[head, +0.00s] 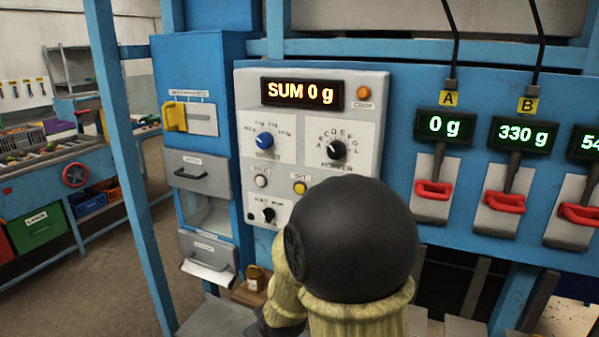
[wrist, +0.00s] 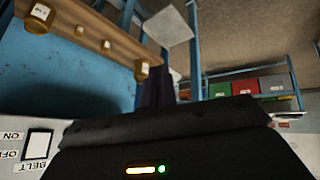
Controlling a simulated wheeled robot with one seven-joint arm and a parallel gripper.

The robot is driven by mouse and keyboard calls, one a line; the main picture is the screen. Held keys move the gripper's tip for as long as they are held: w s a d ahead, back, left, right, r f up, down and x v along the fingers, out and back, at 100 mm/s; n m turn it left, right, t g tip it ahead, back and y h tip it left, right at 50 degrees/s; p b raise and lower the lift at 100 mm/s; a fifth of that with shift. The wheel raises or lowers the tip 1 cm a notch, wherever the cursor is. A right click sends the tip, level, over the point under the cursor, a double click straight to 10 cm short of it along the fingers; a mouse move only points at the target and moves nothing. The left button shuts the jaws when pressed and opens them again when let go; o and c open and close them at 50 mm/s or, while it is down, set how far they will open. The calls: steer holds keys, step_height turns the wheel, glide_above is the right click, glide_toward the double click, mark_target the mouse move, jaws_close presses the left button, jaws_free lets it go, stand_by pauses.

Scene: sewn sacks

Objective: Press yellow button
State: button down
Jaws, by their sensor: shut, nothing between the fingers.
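The yellow button (head: 300,187) is a small round button on the grey control panel (head: 372,120), under the SUM 0 g display, at the lower right of a white round button (head: 261,181). My arm's black joint and knitted sleeve stand in front of the panel's lower right and come close below the button in the picture. My gripper (wrist: 157,88) shows in the wrist view as dark, shut fingers beyond its black housing, with nothing between them. It points away from the panel buttons, which are out of the wrist view. In the head view the gripper is mostly hidden by my arm.
Red levers (head: 433,189) under weight displays line the right. Grey drawers (head: 206,171) and a yellow handle (head: 174,116) are left of the panel. A blue post (head: 125,160) stands further left.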

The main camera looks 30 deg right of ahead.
steer(key=w+d+r+n+t+p, duration=0.2)
steer(key=w+d+r+t+p, duration=0.1)
steer(key=r, duration=0.4)
steer(key=w+d+r+n+t+p, duration=0.2)
steer(key=w+d+r+t+p, duration=0.1)
steer(key=w+r+p, duration=0.2)
steer(key=w+d+r+n+t+h+p, duration=0.1)
steer(key=w+d+r+n+t+p, duration=0.1)
steer(key=r+p, duration=0.5)
step_height(320, 180, up, 2)
steer(key=shift+w+d+t+p, duration=0.3)
steer(key=shift+w+d+t, duration=0.6)
steer(key=shift+w+t, duration=0.15)
steer(key=w+d+p, duration=0.2)
steer(key=w+d, duration=0.3)
steer(key=d, duration=0.2)
steer(key=shift+w, duration=0.2)
steer(key=shift+w+d+b, duration=0.25)
steer(key=shift+d+b, duration=0.05)
steer(key=shift+d, duration=0.05)
